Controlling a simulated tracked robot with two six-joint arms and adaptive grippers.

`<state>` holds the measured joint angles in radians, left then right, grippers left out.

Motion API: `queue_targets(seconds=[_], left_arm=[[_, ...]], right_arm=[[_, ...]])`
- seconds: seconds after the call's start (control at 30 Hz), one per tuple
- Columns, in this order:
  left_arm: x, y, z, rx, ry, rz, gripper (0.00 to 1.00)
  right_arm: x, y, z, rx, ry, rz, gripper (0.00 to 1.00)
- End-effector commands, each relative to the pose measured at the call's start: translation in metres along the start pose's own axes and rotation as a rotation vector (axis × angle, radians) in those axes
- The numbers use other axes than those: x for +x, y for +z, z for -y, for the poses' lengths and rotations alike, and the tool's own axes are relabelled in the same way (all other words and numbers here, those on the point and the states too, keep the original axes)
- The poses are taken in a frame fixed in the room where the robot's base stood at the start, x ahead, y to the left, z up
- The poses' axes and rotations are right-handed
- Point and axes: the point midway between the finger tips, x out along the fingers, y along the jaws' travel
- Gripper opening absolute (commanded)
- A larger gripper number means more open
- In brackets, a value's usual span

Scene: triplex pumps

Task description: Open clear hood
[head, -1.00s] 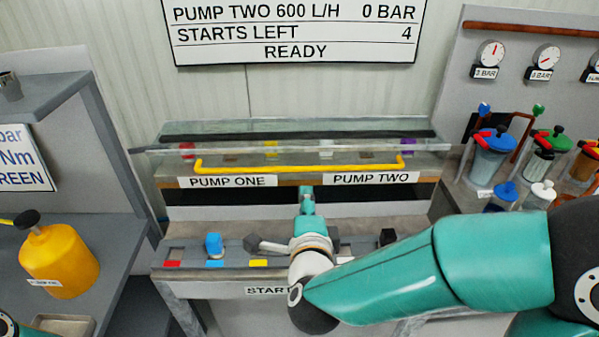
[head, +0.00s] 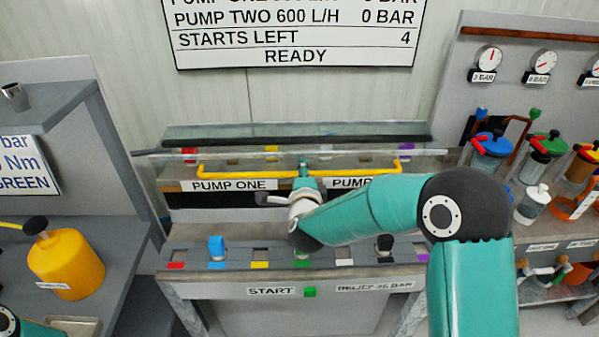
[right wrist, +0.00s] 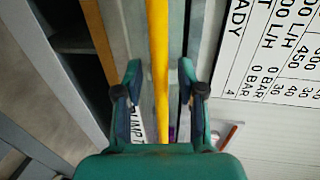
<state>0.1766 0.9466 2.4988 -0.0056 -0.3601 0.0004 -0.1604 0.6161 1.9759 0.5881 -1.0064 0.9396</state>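The clear hood (head: 225,156) spans the pump bench, and its sheet appears lowered. Its long yellow handle (head: 240,174) runs across the front, above the PUMP ONE and PUMP TWO labels. My right gripper (head: 304,172) is at the middle of the handle. In the right wrist view the handle (right wrist: 158,40) passes between the two fingers of the right gripper (right wrist: 160,78). The fingers stand apart with a visible gap on each side of the bar. My left gripper is out of view.
A ledge in front of the hood carries a blue knob (head: 216,247), a black knob (head: 384,245) and coloured patches. A yellow can (head: 65,265) stands on the left shelf. Jars with coloured lids (head: 490,150) stand at right. The display board (head: 295,35) hangs above.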

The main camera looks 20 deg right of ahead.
Motion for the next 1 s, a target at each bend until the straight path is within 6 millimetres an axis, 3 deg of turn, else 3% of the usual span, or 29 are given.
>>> queue_targets(seconds=[0.27,0.5,0.77,0.8,1.0], left_arm=[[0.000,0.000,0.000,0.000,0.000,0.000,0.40],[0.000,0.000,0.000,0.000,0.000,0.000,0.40],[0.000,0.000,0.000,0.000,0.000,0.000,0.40],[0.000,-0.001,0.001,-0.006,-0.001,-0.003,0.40],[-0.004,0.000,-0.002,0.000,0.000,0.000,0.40]], right_arm=[[0.001,0.000,-0.001,-0.001,0.001,0.001,0.38],[0.001,0.001,-0.001,-0.001,0.001,0.001,0.00],[0.001,0.001,-0.001,-0.001,0.003,0.002,0.00],[-0.003,0.015,-0.002,-0.003,0.003,0.009,0.00],[0.000,0.009,0.002,-0.004,0.016,0.014,0.00]])
